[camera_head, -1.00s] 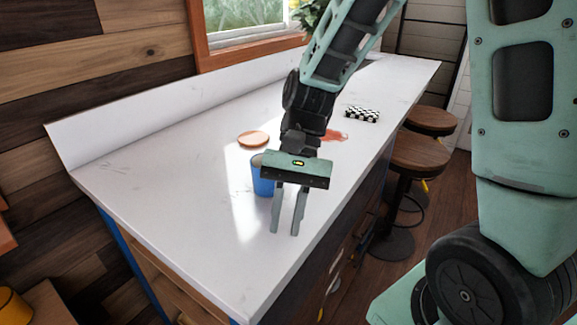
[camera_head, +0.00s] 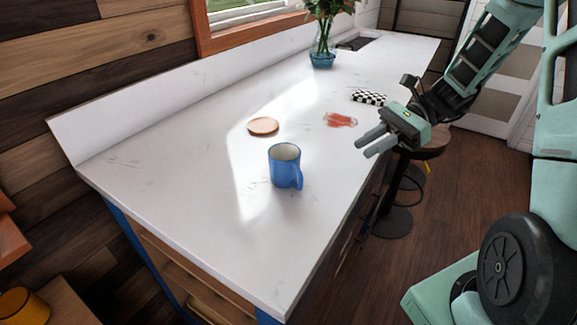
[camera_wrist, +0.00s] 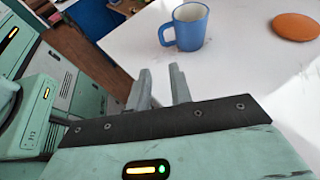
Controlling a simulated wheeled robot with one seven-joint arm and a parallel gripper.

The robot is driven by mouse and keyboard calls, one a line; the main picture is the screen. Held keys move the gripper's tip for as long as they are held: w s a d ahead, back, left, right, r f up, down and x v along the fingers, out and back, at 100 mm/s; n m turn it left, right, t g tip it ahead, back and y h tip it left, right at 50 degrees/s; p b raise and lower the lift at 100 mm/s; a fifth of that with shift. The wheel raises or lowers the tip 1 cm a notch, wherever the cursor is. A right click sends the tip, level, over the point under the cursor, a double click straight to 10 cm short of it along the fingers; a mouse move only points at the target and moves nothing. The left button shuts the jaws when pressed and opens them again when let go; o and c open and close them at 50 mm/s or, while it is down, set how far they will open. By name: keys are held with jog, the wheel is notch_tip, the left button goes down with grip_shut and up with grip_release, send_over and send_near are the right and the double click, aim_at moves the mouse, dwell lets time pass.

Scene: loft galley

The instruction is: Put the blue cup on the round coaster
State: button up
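The blue cup (camera_head: 284,167) stands upright on the white counter in the head view, its handle toward the lower right. It also shows in the wrist view (camera_wrist: 190,32), ahead of my fingers and apart from them. The round coaster (camera_head: 263,126) is a flat terracotta disc behind and slightly left of the cup, with nothing on it. It shows at the upper right of the wrist view (camera_wrist: 296,27). My gripper (camera_head: 366,146) is right of the cup, near the counter's right edge. Its two fingers are apart with nothing between them.
A red stain or flat patch (camera_head: 340,120) and a black-and-white checkered item (camera_head: 369,97) lie on the counter (camera_head: 190,190) near my gripper. A glass vase with flowers (camera_head: 322,58) stands at the back. Stools (camera_head: 428,143) stand beside the counter's right side. The front left counter is clear.

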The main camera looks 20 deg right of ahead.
jog(key=p, duration=0.3)
send_near(300, 192)
jog(key=a, duration=0.4)
jog(key=shift+w, duration=0.4)
jog(key=p+x, duration=0.2)
jog(key=x, duration=0.2)
jog(key=shift+a, duration=0.2)
jog(key=shift+a+f, duration=0.3)
jog(key=shift+a, duration=0.1)
grip_shut()
